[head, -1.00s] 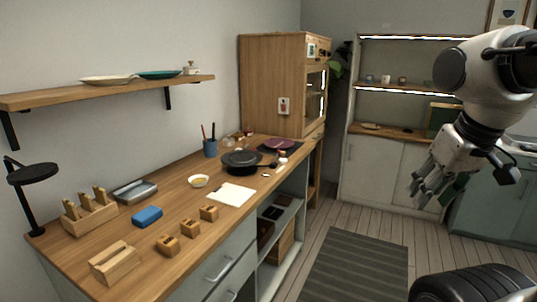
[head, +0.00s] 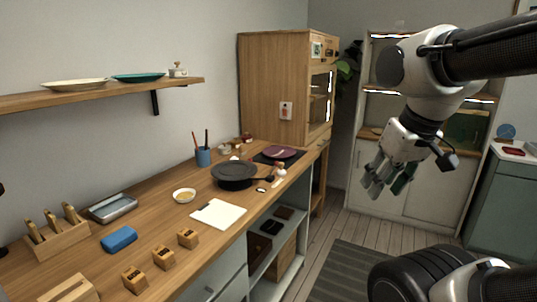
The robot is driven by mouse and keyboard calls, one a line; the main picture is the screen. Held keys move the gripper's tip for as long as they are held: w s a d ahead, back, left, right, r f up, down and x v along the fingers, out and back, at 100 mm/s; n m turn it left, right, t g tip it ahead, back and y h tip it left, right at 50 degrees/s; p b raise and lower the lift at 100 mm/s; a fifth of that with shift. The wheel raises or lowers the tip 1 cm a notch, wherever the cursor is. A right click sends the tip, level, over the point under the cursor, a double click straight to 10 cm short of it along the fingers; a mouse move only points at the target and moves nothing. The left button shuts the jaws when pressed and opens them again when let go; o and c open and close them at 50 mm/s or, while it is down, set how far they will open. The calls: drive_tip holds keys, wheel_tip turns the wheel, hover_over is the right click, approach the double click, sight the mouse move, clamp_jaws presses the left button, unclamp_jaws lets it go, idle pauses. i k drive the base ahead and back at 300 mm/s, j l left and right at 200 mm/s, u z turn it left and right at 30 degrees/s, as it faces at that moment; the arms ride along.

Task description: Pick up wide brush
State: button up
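I cannot tell for sure which thing is the wide brush. A wooden rack (head: 58,243) at the left of the worktop holds several upright wooden handles (head: 51,218); their lower ends are hidden in the rack. A blue cup (head: 203,157) near the wall holds a red and a dark thin handle (head: 206,138). My gripper (head: 385,187) hangs in the air at the right, pointing down, well away from the worktop. Its fingers look apart, with nothing seen between them.
The wooden worktop (head: 165,212) carries a metal tray (head: 113,207), blue block (head: 119,239), small wooden blocks (head: 188,238), white sheet (head: 218,214), small bowl (head: 184,195) and black lidded pot (head: 235,174). A shelf (head: 110,95) hangs above. The floor beside the worktop is clear around a dark mat (head: 345,268).

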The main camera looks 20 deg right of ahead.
sight(243, 149)
drive_tip(key=u, duration=0.45)
drive_tip(key=i+l+u, duration=0.25)
drive_tip(key=l+u, duration=0.25)
drive_tip(key=l, duration=0.15)
drive_tip(key=i+l+u, duration=0.25)
drive_tip(key=l, duration=0.15)
drive_tip(key=i+l, duration=0.15)
drive_tip(key=l, duration=0.5)
drive_tip(key=i+l+u, duration=0.1)
drive_tip(key=l, duration=0.55)
drive_tip(key=i+l+u, duration=0.1)
drive_tip(key=l, duration=0.55)
drive_tip(key=i+l, duration=0.15)
drive_tip(key=l, duration=0.55)
drive_tip(key=l+u, duration=0.1)
drive_tip(key=l, duration=0.55)
drive_tip(key=i, duration=0.05)
